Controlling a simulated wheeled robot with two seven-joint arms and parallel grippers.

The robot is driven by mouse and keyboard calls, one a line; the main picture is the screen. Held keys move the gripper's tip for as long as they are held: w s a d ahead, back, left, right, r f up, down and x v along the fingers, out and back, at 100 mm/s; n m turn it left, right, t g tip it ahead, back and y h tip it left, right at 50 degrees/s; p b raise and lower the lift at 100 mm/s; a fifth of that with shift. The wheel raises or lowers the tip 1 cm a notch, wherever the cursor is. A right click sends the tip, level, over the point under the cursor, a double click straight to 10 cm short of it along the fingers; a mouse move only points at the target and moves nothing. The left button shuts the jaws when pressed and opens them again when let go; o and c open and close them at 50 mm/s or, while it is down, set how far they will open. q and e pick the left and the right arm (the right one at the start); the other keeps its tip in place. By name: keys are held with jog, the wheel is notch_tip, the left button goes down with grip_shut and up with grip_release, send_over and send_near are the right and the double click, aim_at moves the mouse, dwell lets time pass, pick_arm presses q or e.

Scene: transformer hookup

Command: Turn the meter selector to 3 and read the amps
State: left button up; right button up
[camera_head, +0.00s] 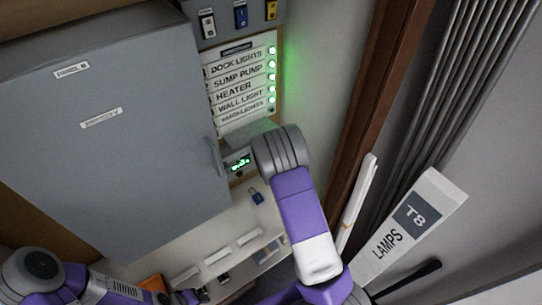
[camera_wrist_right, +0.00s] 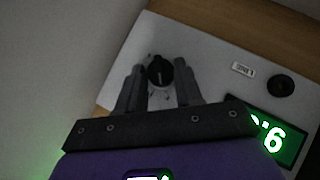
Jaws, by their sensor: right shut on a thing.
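The meter (camera_head: 238,163) is on the wall beside the big grey cabinet, with a lit green display too small to read surely in the head view. In the right wrist view its pale panel (camera_wrist_right: 205,62) carries a round black selector knob (camera_wrist_right: 159,72) with a light pointer mark. My right gripper (camera_wrist_right: 160,84) is shut on the selector knob, one finger on each side. The knob's position numbers are not legible. The green display (camera_wrist_right: 272,138) is partly covered by my gripper, so its full reading is hidden. My left gripper (camera_head: 187,297) is low at the bottom edge, its jaws unclear.
A grey cabinet (camera_head: 110,120) fills the left. A label panel (camera_head: 240,85) with several green lamps and switches (camera_head: 240,15) is above the meter. A shelf (camera_head: 225,240) with a blue padlock (camera_head: 257,197) is below. A LAMPS box (camera_head: 410,225) and pipes stand right.

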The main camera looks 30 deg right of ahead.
jog(key=m+y+b, duration=0.1)
jog(key=y+b, duration=0.1)
jog(key=d+m+y+b, duration=0.1)
jog(key=y+b, duration=0.1)
jog(key=shift+r+m+g+b, duration=0.15)
jog(key=shift+m+g+b, duration=0.15)
jog(key=shift+g, duration=0.1)
jog(key=shift+y, duration=0.6)
dwell(0.4)
jog(key=o, duration=1)
jog(key=shift+p+v, duration=0.6)
jog(key=shift+v, duration=3.15)
